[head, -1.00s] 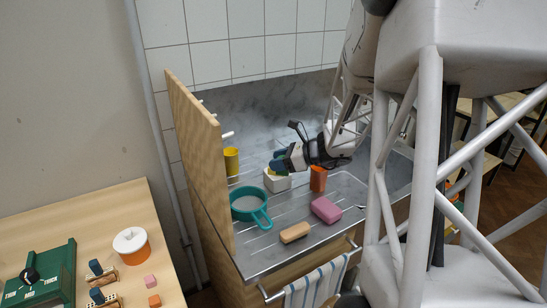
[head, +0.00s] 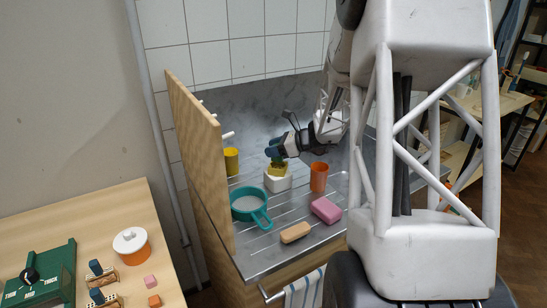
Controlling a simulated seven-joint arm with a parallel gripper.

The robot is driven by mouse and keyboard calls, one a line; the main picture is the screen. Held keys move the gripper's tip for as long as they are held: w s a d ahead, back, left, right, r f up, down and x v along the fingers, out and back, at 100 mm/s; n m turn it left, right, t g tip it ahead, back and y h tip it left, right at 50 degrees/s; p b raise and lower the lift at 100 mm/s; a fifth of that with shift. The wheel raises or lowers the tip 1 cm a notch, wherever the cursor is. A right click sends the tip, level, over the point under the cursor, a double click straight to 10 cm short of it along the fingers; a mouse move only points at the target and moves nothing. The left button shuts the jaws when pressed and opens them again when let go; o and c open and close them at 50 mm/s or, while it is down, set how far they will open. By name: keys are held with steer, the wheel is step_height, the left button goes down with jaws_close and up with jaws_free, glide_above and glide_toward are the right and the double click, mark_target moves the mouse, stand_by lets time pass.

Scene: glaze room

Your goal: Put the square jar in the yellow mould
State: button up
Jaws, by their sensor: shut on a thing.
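A yellow piece (head: 281,171), which looks like the yellow mould, sits on top of a white block (head: 279,183) on the grey draining board. A small dark green thing (head: 277,161) shows at the top of the yellow piece, just below my fingertips. It may be the square jar, but it is too small and partly covered to be sure. My gripper (head: 274,154) reaches in from the right, its dark blue fingertips low over the yellow piece. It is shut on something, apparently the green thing. I cannot tell whether that thing touches the yellow piece.
A yellow cup (head: 231,161) and a teal pan (head: 233,207) are to the left. An orange cup (head: 319,178) stands close on the right. A pink block (head: 325,210) and a tan block (head: 295,233) lie in front. A wooden panel (head: 196,150) edges the left side.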

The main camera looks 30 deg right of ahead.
steer(key=shift+f, duration=1.7)
steer(key=shift+f, duration=0.15)
steer(key=o, duration=1)
steer(key=shift+o, duration=0.2)
steer(key=v, duration=1.2)
